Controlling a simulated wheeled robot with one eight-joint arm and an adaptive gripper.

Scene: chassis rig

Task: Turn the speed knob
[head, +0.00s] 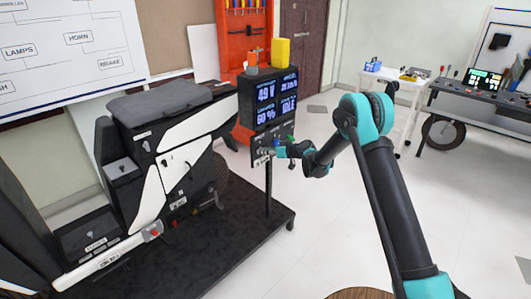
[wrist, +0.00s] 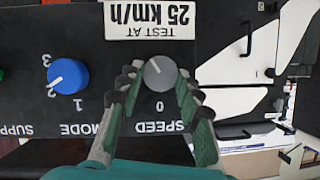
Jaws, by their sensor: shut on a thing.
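The speed knob (wrist: 158,74) is a round grey dial with a white pointer line on a black panel (wrist: 215,20), which appears upside down in the wrist view. The pointer line tilts to the upper left in the picture, away from the 0 printed below it. My gripper (wrist: 160,80) has one finger on each side of the knob and is shut on it. The word SPEED (wrist: 160,126) shows between the fingers. In the head view my gripper (head: 277,152) is at the panel under the display box (head: 272,100), and it hides the knob.
A blue MODE knob (wrist: 69,76) with marks 1, 2 and 3 sits left of the speed knob. A TEST AT 25 km/h label (wrist: 150,18) is above it. The black and white chassis rig (head: 175,135) stands on a dark platform (head: 225,250). Open floor lies to the right.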

